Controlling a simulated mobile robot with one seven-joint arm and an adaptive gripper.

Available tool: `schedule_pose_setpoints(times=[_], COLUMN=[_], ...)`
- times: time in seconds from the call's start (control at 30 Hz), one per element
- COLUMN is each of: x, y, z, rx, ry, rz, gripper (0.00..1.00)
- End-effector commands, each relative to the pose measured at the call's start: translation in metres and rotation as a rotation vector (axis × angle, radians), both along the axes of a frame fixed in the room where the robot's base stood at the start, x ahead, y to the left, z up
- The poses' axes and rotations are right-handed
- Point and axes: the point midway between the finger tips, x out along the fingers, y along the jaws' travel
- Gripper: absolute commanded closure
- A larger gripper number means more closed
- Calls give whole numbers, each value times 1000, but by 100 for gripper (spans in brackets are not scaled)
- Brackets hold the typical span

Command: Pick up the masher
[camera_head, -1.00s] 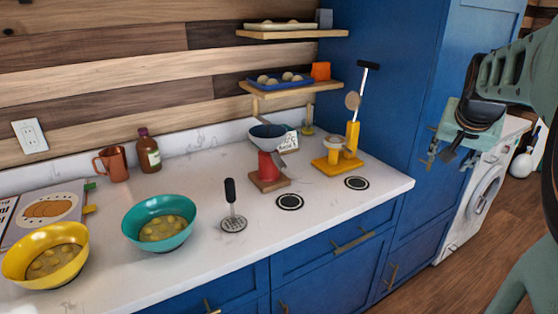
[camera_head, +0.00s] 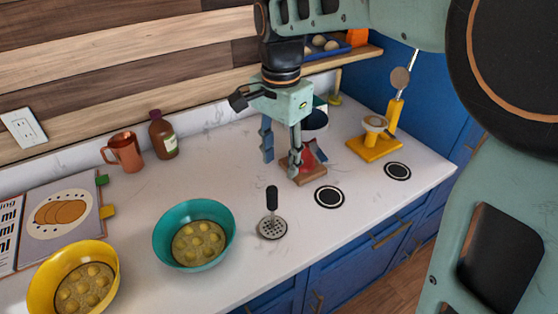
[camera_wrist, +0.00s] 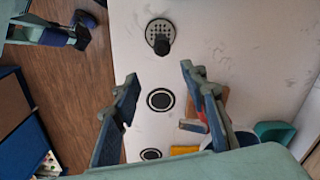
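The masher (camera_head: 271,215) stands on the white counter, its round perforated metal head down and its black handle pointing up. It is just right of the teal bowl (camera_head: 160,243). In the wrist view the masher (camera_wrist: 159,33) shows from above near the top, beyond my fingertips. My gripper (camera_head: 281,156) is open and empty, hanging over the counter behind the masher, in front of the red stand. In the wrist view my gripper (camera_wrist: 160,80) has its two fingers spread wide, with nothing between them but counter and a black ring.
A red stand on a wooden base (camera_head: 303,170) is close by my gripper. A yellow stand (camera_head: 374,147), black rings (camera_head: 329,196), a copper mug (camera_head: 124,152), a brown bottle (camera_head: 163,135) and a yellow bowl (camera_head: 38,295) are around. Counter beside the masher is clear.

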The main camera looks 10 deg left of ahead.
Motion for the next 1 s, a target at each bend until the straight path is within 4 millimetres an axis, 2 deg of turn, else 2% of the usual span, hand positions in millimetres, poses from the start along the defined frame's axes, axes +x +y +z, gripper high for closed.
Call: schedule_pose_setpoints(times=[0.17,0.4,0.67,0.9,1.0], x=[-11,-11,-12,-14,-14], y=[12,12,14,19,19], z=[-5,-42,-63,-98,-105], rx=[-6,-6,-5,-4,-3], ry=[26,26,25,24,23], rz=[1,2,1,2,2], gripper=[60,60,60,60,60])
